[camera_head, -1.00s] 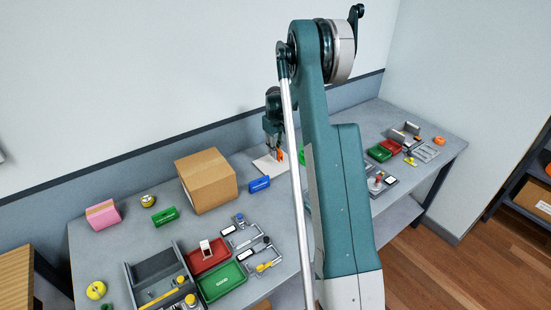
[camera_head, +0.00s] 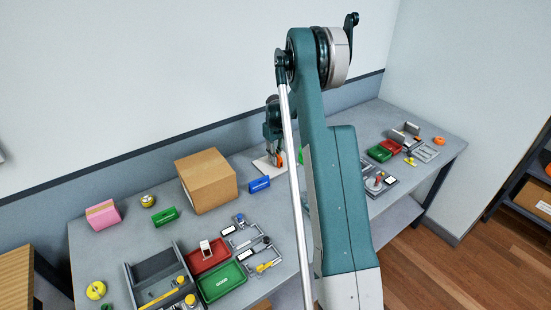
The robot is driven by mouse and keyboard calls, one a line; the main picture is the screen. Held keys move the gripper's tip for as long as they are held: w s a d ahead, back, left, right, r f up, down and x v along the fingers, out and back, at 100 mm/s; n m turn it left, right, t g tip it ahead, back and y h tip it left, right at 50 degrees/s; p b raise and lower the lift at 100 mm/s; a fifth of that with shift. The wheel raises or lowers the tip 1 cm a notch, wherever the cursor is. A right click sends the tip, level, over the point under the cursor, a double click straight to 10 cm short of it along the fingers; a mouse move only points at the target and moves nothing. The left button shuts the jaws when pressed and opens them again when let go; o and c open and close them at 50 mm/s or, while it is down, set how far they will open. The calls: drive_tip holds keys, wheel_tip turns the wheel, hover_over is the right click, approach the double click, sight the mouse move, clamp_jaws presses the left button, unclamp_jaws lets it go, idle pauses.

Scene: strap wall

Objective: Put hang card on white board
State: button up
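A pale flat board (camera_head: 262,167) lies on the grey table at the back, right of the cardboard box. My gripper (camera_head: 276,162) points down just over this board's right part, low and close to it. A small orange thing (camera_head: 280,158) shows at its fingertips. I cannot tell whether that is the hang card or whether the fingers are shut on it. My arm hides the area right of the gripper. A small white card-like piece (camera_head: 205,247) stands in the red tray (camera_head: 196,262) at the front; I cannot tell if it is the hang card.
The cardboard box (camera_head: 206,181) and a blue block (camera_head: 259,184) stand left of the gripper. A green tray (camera_head: 222,282), grey fixtures (camera_head: 157,270) and a pink box (camera_head: 102,214) are farther left. More trays and parts lie right of my arm, including a red tray (camera_head: 391,146).

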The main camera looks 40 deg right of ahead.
drive_tip(key=shift+f, duration=0.2)
drive_tip(key=o, duration=0.6)
drive_tip(key=shift+r, duration=0.25)
wheel_tip(320, 180, up, 12)
drive_tip(key=shift+f, duration=0.1)
idle(0.3)
idle(0.5)
